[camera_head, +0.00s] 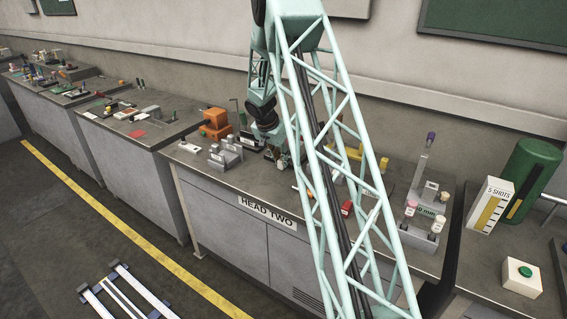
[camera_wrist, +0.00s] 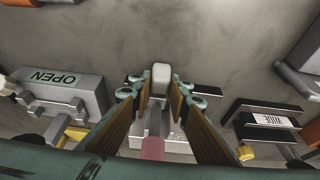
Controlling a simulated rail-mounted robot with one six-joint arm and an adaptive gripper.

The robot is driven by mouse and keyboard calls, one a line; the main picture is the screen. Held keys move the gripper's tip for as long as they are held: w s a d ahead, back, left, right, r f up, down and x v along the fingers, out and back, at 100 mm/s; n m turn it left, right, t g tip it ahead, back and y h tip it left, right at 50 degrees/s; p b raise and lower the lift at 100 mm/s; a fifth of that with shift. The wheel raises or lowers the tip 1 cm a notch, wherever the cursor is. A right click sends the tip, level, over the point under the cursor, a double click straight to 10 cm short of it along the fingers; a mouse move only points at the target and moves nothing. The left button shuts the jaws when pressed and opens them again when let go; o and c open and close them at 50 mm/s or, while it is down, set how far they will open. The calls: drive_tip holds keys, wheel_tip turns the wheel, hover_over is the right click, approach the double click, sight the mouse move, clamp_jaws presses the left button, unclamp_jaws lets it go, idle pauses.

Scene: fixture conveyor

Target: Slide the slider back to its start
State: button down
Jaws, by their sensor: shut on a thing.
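My gripper (camera_wrist: 162,92) reaches down over the bench in the wrist view, its two fingers closed in on a pale upright knob (camera_wrist: 161,73), which looks like the slider's handle. A light grey base (camera_wrist: 176,146) shows below, between the fingers, with a pink-red part (camera_wrist: 153,149) nearer the camera. The fingers and palm hide much of the track, so the slider's place along it cannot be told. In the head view my gripper (camera_head: 283,161) is small and low over the HEAD TWO bench (camera_head: 222,180), partly hidden by my lattice arm.
In the wrist view, a grey block marked OPEN (camera_wrist: 60,85) stands left and a black-and-silver fixture marked WIDE (camera_wrist: 268,120) right. In the head view, an orange device (camera_head: 215,122) stands left of the gripper and a red block (camera_head: 346,208) lies right. Bare bench lies beyond the fingertips.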

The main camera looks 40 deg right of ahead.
drive_tip(key=w, duration=0.2)
drive_tip(key=w+a+b, duration=0.1)
drive_tip(key=w, duration=0.2)
drive_tip(key=w+a+b, duration=0.1)
drive_tip(key=w, duration=0.1)
drive_tip(key=shift+w+a, duration=0.1)
drive_tip(key=shift+w, duration=0.3)
drive_tip(key=shift+w+a+r+b, duration=0.1)
drive_tip(key=shift+w+a+b, duration=0.15)
drive_tip(key=shift+w, duration=0.35)
drive_tip(key=c, duration=2.4)
unclamp_jaws()
drive_tip(key=shift+w, duration=0.15)
drive_tip(key=shift+v, duration=5.9)
drive_tip(key=shift+r, duration=0.1)
